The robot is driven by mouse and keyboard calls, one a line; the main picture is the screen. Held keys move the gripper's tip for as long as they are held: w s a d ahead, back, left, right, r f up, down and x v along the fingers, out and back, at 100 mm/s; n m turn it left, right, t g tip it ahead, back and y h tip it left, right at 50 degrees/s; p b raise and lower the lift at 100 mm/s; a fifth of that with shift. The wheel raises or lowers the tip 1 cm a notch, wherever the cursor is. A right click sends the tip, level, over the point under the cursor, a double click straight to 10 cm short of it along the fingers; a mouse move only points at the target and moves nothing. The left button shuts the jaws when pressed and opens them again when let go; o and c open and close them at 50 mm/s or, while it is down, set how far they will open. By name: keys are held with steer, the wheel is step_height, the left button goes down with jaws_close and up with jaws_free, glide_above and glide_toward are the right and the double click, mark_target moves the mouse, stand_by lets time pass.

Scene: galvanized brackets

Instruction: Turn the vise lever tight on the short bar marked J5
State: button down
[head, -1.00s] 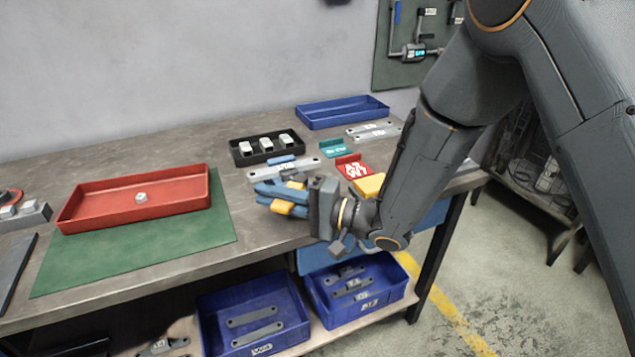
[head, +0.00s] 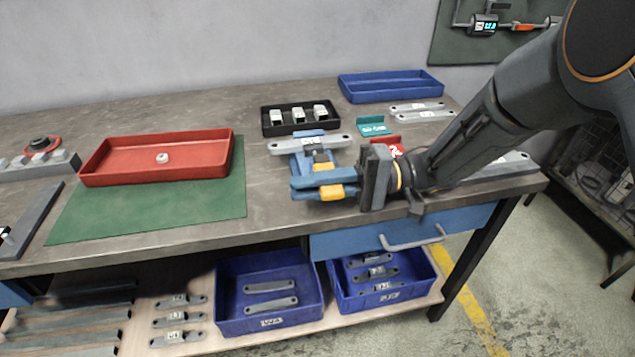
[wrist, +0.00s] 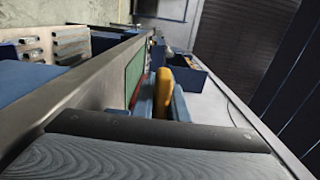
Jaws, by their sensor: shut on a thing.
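A blue vise (head: 300,160) stands near the front edge of the bench. A grey short bar (head: 340,140) lies across its top, with a small label too blurred to read. My gripper (head: 318,187), with blue fingers and orange-yellow pads, is at the front of the vise, pointing left. It is shut at the vise lever, which is mostly hidden by the fingers. In the wrist view my gripper (wrist: 163,100) shows its blue fingers and orange-yellow pad low over the bench edge; the lever cannot be made out there.
A black tray (head: 265,122) with several pale blocks sits behind the vise. A teal sign (head: 372,126) and a red sign (head: 385,143) stand to the right, near a blue tray (head: 390,94). A red tray (head: 90,172) rests on a green mat (head: 160,222). Blue bins (head: 268,314) are below.

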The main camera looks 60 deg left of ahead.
steer(key=shift+h, duration=0.3)
steer(key=c, duration=1.7)
jaws_free()
steer(key=shift+d, duration=0.1)
steer(key=shift+c, duration=0.2)
